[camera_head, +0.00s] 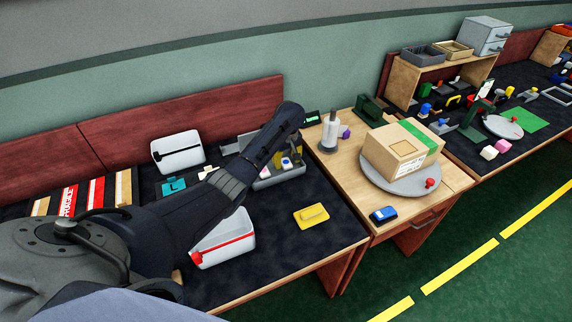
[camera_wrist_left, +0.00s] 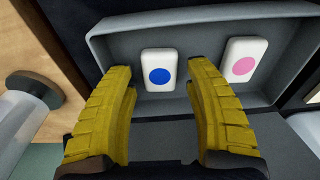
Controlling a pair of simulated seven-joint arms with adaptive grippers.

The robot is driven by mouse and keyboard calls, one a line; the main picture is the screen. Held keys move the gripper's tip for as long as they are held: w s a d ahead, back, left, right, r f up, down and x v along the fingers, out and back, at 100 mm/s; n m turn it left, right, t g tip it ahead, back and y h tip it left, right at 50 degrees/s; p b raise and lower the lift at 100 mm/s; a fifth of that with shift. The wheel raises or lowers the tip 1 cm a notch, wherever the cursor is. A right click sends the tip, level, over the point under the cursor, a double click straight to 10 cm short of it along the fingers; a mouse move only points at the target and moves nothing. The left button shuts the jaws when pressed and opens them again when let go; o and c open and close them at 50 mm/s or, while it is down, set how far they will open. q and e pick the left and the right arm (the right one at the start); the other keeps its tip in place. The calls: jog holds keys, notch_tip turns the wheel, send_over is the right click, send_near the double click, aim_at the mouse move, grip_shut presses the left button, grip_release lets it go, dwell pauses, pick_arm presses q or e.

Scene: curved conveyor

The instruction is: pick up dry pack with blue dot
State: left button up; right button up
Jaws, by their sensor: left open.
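The dry pack with a blue dot (camera_wrist_left: 159,70) is a small white block standing in a grey tray (camera_wrist_left: 285,20), seen in the left wrist view. A second white pack with a pink dot (camera_wrist_left: 238,60) stands to its right. My left gripper (camera_wrist_left: 165,75) has yellow fingers spread open, with the blue-dot pack between and just beyond them; I cannot tell whether they touch it. In the head view my left gripper (camera_head: 279,160) is over the grey tray (camera_head: 282,180), partly hidden by my arm. My right gripper is not in view.
A white box with a red stripe (camera_head: 226,246) and a yellow block (camera_head: 311,215) are on the dark mat. A white case (camera_head: 178,151) stands behind. A cardboard box (camera_head: 400,150) sits on a grey turntable (camera_head: 374,180) to the right.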

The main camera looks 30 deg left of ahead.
pick_arm(q)
jog(key=shift+a+f, duration=0.1)
jog(key=shift+f, duration=0.6)
jog(key=c, duration=0.8)
